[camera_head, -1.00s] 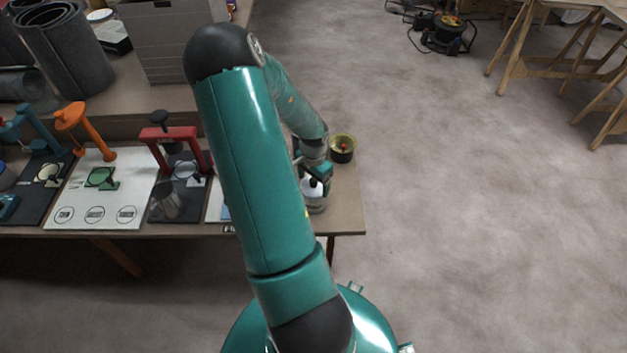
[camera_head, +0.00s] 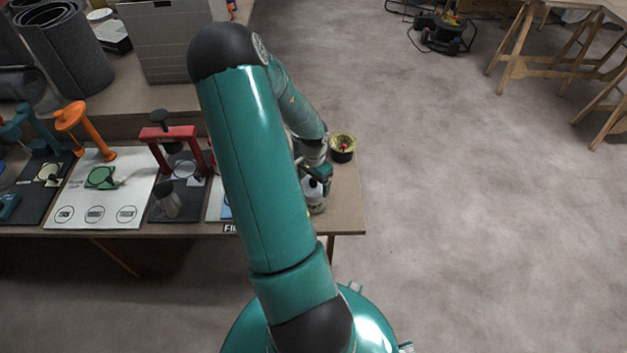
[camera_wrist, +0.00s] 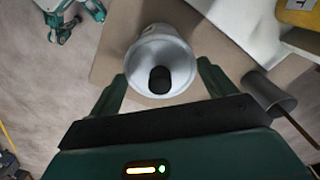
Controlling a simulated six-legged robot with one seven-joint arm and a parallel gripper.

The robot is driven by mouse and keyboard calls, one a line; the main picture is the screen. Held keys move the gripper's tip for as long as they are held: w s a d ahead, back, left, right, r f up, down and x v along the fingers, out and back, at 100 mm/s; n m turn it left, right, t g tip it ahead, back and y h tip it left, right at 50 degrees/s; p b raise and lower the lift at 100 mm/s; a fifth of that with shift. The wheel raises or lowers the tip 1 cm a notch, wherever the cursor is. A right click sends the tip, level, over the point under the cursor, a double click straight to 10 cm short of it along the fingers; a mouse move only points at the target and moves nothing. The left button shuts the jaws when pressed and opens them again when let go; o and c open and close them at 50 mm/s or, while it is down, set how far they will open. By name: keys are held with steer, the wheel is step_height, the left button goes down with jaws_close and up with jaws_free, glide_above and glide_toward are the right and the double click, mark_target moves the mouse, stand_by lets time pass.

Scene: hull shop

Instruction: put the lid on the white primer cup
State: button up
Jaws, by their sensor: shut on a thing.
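The white primer cup (camera_head: 316,205) stands near the right end of the bench, partly hidden by my arm and gripper in the head view. In the wrist view a pale round lid with a black knob (camera_wrist: 160,80) lies between my fingers, with whitish cup wall (camera_wrist: 158,30) around or behind it. My gripper (camera_wrist: 160,88) has one finger on each side of the pale lid and is shut on it. In the head view my gripper (camera_head: 318,172) is at the cup's top. I cannot tell whether the lid is seated or just above the rim.
A dark round tub (camera_head: 342,156) with yellow-green and red contents stands just behind the cup. The bench's right edge is close; beyond is open floor.

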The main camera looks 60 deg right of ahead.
stand_by(0.4)
steer(key=o, duration=0.8)
steer(key=shift+o, duration=0.2)
steer(key=shift+r, duration=3.5)
jaws_close()
steer(key=shift+f, duration=0.95)
